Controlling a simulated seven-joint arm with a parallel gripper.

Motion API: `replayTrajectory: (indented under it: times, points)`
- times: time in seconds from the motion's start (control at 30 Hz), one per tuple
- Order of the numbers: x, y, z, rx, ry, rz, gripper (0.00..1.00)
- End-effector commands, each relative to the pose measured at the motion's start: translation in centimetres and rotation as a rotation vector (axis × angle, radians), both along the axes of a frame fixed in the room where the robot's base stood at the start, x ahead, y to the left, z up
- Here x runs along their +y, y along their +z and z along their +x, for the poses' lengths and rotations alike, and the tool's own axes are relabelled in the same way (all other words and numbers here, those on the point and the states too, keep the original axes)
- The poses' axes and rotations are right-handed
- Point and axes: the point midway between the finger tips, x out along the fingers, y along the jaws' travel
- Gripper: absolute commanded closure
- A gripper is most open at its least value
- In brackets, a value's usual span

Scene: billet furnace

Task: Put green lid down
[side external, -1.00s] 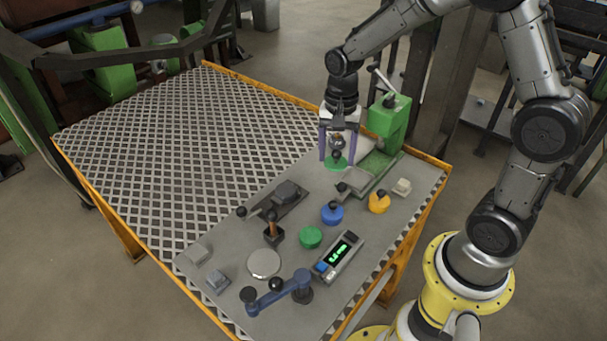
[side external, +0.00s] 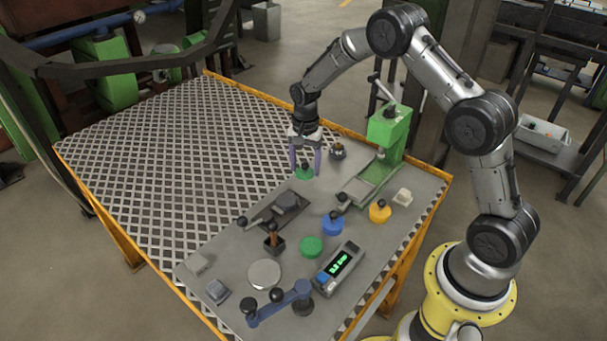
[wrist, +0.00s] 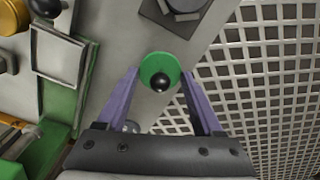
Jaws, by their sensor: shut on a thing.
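The green lid (side external: 304,175), a round disc with a black ball knob, is between the purple fingers of my gripper (side external: 304,168). In the wrist view the lid (wrist: 150,66) sits between the two fingertips (wrist: 160,76), knob facing the camera, and the gripper is shut on it. The lid is over the far part of the grey plate, near the grating; I cannot tell whether it touches the surface. A green round piece without a visible knob (side external: 311,247) stands nearer the front, apart from the gripper.
A green press (side external: 388,130) stands right of my gripper, with a small metal pot (side external: 337,152) between. Blue (side external: 332,225) and yellow (side external: 380,213) knobbed pieces, a digital meter (side external: 340,262) and a dark lever device (side external: 285,204) stand nearer. The grating (side external: 170,150) at left is clear.

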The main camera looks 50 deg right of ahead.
Motion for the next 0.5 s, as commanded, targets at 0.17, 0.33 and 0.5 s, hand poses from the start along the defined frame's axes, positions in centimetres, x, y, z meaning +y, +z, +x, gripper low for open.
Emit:
replayTrajectory:
  times: [0.17, 0.33, 0.5]
  points:
    - [-0.1, -0.9, 0.7, 0.001, 0.000, 0.000, 0.86]
    - [-0.1, -3.2, 0.6, 0.004, 0.000, 0.001, 0.86]
    - [-0.1, -3.9, 0.7, -0.001, 0.000, 0.000, 0.86]
